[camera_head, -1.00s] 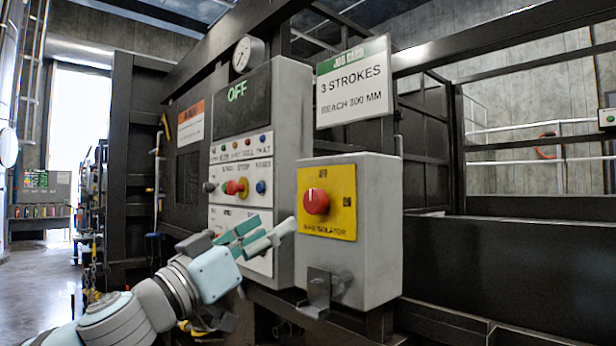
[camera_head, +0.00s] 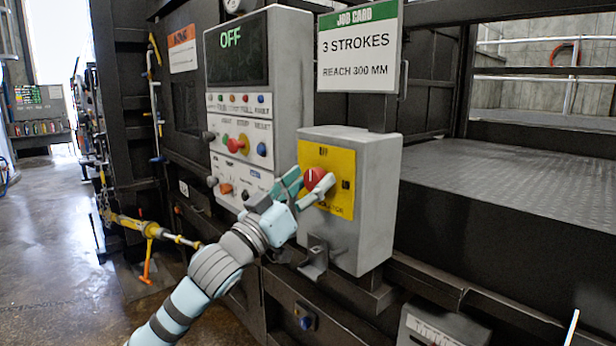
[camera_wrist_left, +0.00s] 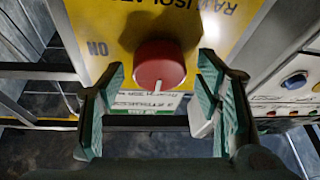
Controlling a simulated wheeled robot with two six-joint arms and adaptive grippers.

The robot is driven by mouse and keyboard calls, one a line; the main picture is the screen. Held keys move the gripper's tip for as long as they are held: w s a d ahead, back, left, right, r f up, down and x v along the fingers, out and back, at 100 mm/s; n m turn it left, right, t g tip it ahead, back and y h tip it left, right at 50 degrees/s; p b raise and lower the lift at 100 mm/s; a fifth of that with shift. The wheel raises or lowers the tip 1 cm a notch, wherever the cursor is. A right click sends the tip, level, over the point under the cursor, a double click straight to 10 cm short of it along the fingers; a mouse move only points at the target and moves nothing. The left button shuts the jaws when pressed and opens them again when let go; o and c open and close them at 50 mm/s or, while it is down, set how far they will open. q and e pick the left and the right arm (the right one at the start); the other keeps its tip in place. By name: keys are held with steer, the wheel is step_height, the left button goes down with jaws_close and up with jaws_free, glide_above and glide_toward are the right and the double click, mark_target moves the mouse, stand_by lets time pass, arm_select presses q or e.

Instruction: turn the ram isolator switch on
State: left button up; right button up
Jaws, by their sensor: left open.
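The ram isolator switch is a round red knob (camera_head: 314,178) with a white mark, on a yellow plate (camera_head: 341,165) on the front of a grey box (camera_head: 378,200). The white mark on the knob stands about upright, toward the plate's top label, in the head view. My left gripper (camera_head: 305,188) is open at the knob, one finger on each side. In the left wrist view, the red knob (camera_wrist_left: 158,64) sits between and just beyond the open fingers (camera_wrist_left: 160,100); I cannot tell whether they touch it. "ON" shows on the plate (camera_wrist_left: 118,35). My right gripper is not in view.
A control panel (camera_head: 238,130) with buttons and an "OFF" display stands left of the box. A job card sign (camera_head: 358,50) rises above the box. A grey bracket (camera_head: 314,262) sticks out below it. Open floor (camera_head: 50,230) lies at the left.

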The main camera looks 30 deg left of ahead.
arm_select(q)
steer(key=shift+c, duration=0.6)
steer(key=c, duration=1)
